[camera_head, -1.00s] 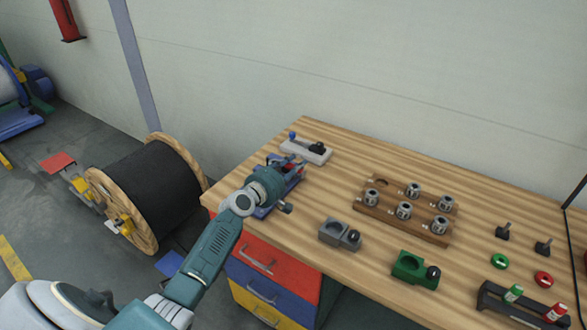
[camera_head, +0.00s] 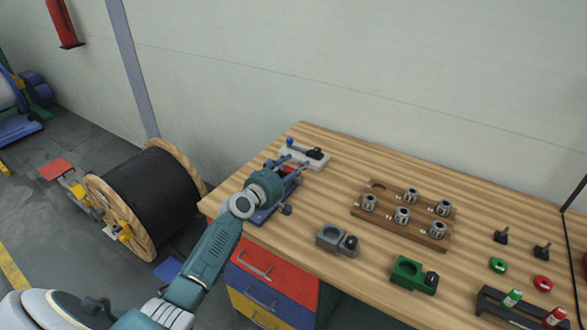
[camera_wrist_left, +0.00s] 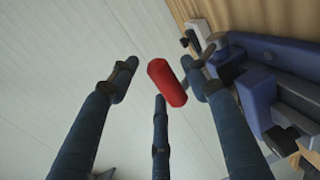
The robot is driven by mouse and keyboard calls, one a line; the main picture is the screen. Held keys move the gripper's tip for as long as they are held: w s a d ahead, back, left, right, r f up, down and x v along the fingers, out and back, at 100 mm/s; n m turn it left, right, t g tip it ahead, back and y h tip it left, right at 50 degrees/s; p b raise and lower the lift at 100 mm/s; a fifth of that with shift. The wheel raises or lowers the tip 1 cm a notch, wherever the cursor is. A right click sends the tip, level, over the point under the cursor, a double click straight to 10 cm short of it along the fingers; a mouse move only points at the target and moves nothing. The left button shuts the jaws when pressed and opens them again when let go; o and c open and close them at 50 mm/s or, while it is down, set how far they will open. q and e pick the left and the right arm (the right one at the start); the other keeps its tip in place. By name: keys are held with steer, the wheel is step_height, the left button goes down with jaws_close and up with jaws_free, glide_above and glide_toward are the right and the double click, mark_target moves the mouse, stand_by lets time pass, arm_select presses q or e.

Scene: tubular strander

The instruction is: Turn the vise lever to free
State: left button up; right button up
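The blue vise (camera_head: 262,214) sits at the left front corner of the wooden bench, largely hidden behind my left wrist. In the left wrist view the vise (camera_wrist_left: 262,98) fills the right side. A red cylindrical grip (camera_wrist_left: 167,82), apparently the lever's handle, shows among my fingers; its link to the vise is hard to make out. My left gripper (camera_head: 292,165) is over the vise. In the left wrist view my gripper (camera_wrist_left: 160,80) has its fingers spread around the red grip, with gaps on both sides. My right gripper is not in view.
A light grey fixture (camera_head: 318,160) with a black knob stands just behind the vise. To the right are a grey block (camera_head: 330,238), a green block (camera_head: 408,273) and a wooden rack (camera_head: 405,232) of metal collars. A cable reel (camera_head: 150,200) stands left of the bench.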

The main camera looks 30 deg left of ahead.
arm_select(q)
steer(key=shift+s, duration=0.1)
steer(key=s+r, duration=0.2)
steer(key=s, duration=0.9)
steer(key=shift+s+a, duration=0.15)
steer(key=shift+s, duration=0.2)
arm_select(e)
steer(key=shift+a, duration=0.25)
